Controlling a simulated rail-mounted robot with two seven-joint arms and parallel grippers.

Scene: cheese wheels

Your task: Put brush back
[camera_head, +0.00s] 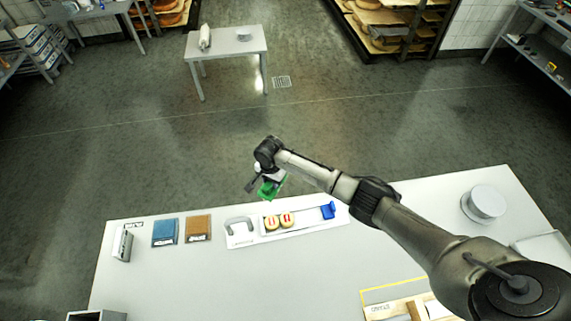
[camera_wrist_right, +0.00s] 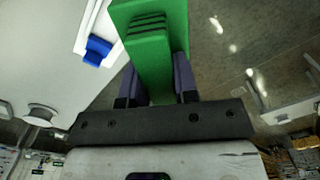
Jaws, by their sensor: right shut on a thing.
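The green brush (camera_head: 271,189) is in my right gripper (camera_head: 266,178), above the far edge of the white table. In the right wrist view the gripper's two dark fingers (camera_wrist_right: 157,82) are shut on the green brush (camera_wrist_right: 150,40), one on each side. Its bristles cannot be made out. My left gripper is in neither view.
The table's middle is clear.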

